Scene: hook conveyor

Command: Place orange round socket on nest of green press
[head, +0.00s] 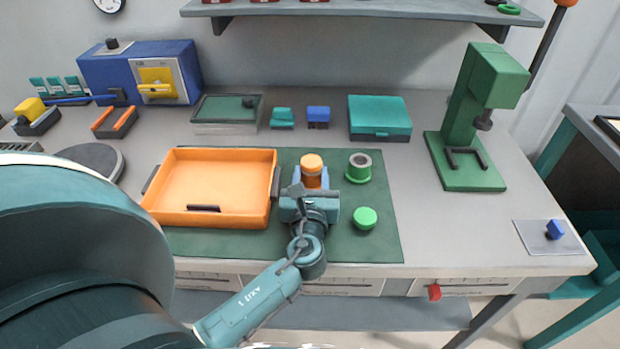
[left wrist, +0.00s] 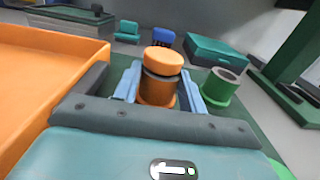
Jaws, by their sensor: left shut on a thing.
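An orange round socket with a bright orange cap (head: 312,163) stands upright on the green mat, right of the orange tray. My left gripper (head: 311,180) is shut on it, with one blue finger on each side. In the left wrist view the socket (left wrist: 160,85) shows between the fingers of my left gripper (left wrist: 158,92). Whether its base touches the mat is hidden. The green press (head: 465,125) stands at the right of the table. Its nest (head: 468,160) is a dark U-shaped frame on the green base and looks empty. My right gripper is not in view.
The orange tray (head: 275,205) is close left of the gripper. A green hollow socket (head: 358,168) and a green round cap (head: 365,218) are close right. A teal box (head: 380,118) stands behind. The table between mat and press is clear.

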